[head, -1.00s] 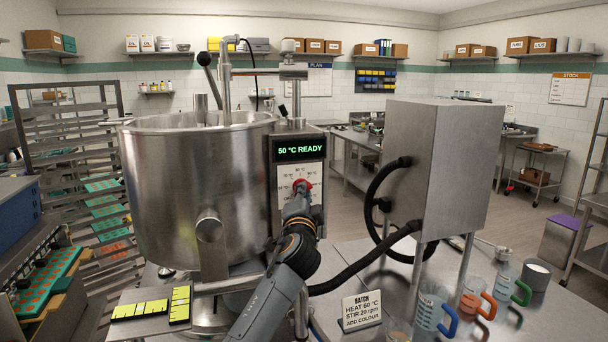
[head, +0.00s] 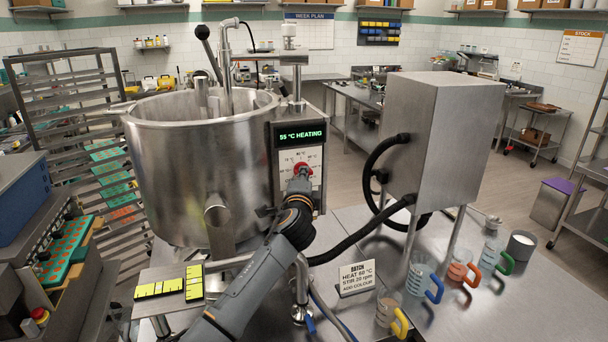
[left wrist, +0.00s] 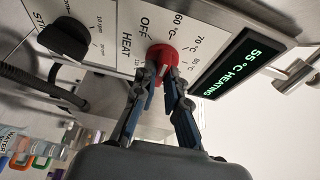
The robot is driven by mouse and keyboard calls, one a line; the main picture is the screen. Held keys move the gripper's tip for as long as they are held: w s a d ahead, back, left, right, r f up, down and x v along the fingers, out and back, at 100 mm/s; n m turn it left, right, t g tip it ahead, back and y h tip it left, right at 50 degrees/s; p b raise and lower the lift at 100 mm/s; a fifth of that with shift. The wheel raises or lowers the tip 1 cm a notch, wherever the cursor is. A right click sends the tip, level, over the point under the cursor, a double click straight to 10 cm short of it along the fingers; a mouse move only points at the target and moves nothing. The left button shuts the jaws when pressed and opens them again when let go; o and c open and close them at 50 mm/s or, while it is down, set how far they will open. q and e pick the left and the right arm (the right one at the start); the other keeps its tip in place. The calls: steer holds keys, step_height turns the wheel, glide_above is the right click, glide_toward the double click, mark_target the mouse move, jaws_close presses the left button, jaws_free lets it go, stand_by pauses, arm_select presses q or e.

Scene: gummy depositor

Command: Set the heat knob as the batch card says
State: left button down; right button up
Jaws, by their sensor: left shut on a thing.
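The red heat knob (head: 302,172) sits on the panel of the steel kettle, below a display (head: 302,135) that reads "55 °C HEATING". My left gripper (left wrist: 162,85) is shut on the knob's sides; the knob (left wrist: 163,58) shows red between the fingers. Around it are the words OFF and HEAT and marks including 60, 70 and 80 °C. I cannot tell exactly which mark the knob points at. The batch card (head: 357,277) stands on the table and reads heat 60 °C, stir 20 rpm, add colour. My right gripper is not in view.
A black stir knob (left wrist: 64,40) is beside the heat knob. The steel kettle (head: 200,160) stands left of the panel, and a steel box (head: 440,140) with a black hose is to the right. Jugs with coloured handles, one blue (head: 434,290), stand at the right.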

arm_select(q)
steer(key=shift+a, duration=0.1)
steer(key=c, duration=1.4)
jaws_free()
steer(key=shift+w, duration=0.1)
steer(key=s, duration=0.8)
steer(key=s+a, duration=0.1)
steer(key=s, duration=0.3)
